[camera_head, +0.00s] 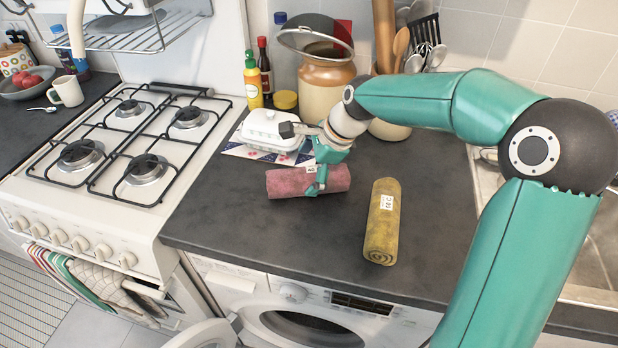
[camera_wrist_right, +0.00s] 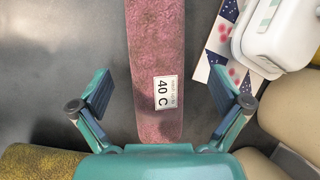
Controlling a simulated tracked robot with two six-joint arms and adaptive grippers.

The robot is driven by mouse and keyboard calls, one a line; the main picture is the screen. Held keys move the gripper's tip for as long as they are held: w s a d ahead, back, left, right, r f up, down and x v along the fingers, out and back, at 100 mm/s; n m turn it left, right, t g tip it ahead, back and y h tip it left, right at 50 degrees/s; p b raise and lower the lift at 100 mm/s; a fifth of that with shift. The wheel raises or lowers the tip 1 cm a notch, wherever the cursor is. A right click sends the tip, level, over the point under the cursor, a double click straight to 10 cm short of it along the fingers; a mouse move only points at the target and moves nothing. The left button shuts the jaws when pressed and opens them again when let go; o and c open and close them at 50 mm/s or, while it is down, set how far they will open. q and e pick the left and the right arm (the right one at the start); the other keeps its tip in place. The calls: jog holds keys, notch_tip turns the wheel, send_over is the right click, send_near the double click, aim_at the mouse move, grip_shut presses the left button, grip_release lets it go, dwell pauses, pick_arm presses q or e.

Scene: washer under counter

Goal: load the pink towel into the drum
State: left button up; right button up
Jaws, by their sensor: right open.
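The pink towel (camera_head: 291,183) is rolled and lies on the dark counter (camera_head: 222,215), left of a mustard towel (camera_head: 382,222). My right gripper (camera_head: 318,183) is over the pink towel near its right half. In the right wrist view the pink towel (camera_wrist_right: 155,55) runs between the open fingers of my right gripper (camera_wrist_right: 163,98), with a gap on each side and a white "40 C" label showing. The washer (camera_head: 320,318) is under the counter; its round opening shows below the counter edge and its door (camera_head: 205,335) stands swung out to the left. My left gripper is not in view.
A white butter dish (camera_head: 268,128) on a patterned mat stands just behind the pink towel; it also shows in the right wrist view (camera_wrist_right: 275,35). Bottles (camera_head: 252,80), a large jar (camera_head: 325,85) and a utensil pot stand at the back. A gas stove (camera_head: 140,140) is left, a sink right.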

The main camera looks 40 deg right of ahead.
aim_at(307, 171)
jog(key=shift+x, duration=1.95)
jog(key=shift+s, duration=0.1)
jog(key=c, duration=1.5)
jog(key=shift+r, duration=0.15)
jog(key=shift+c, duration=0.2)
notch_tip(307, 171, up, 20)
jog(key=p, duration=0.2)
